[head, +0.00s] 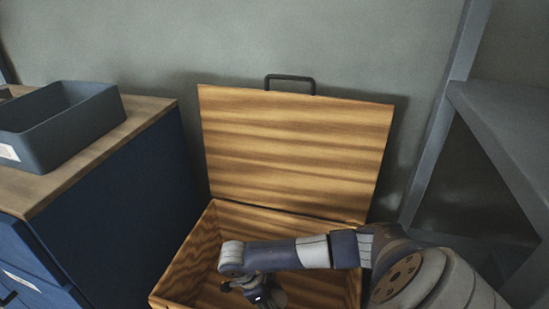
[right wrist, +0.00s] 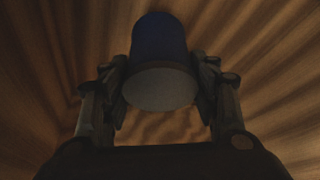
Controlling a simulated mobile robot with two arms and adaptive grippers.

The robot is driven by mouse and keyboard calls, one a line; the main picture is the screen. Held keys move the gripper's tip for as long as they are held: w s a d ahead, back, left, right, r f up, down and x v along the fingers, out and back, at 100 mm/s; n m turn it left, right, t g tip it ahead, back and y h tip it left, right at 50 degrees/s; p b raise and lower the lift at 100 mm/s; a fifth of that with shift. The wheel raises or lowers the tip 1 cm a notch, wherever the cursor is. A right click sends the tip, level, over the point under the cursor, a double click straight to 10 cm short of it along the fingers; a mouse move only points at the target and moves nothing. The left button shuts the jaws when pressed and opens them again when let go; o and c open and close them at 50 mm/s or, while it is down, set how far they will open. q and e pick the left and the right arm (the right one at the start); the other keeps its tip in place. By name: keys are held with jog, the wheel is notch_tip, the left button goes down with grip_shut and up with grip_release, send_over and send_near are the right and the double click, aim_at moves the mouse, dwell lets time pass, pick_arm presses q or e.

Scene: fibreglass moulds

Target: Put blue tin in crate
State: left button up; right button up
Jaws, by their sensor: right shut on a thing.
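The blue tin (right wrist: 159,45) is between the two fingers of my right gripper (right wrist: 160,88) in the right wrist view, with its pale round end facing the camera. The gripper is shut on it. Wood grain fills the view around the tin. In the head view the wooden crate (head: 184,262) stands with its lid (head: 297,145) raised against the wall. My right arm reaches in from the right, and my right gripper (head: 262,298) is low inside the crate opening. The tin is hidden in the head view. My left gripper is not in view.
A blue cabinet (head: 115,215) with a wooden top stands left of the crate and carries a grey bin (head: 75,127). A grey shelf unit (head: 505,135) stands at the right. A wall is close behind the lid, which has a dark handle (head: 290,78).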

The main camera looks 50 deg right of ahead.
jog(key=shift+f+b, duration=0.4)
jog(key=shift+f, duration=1.25)
jog(key=shift+f, duration=0.15)
jog(key=o, duration=1.2)
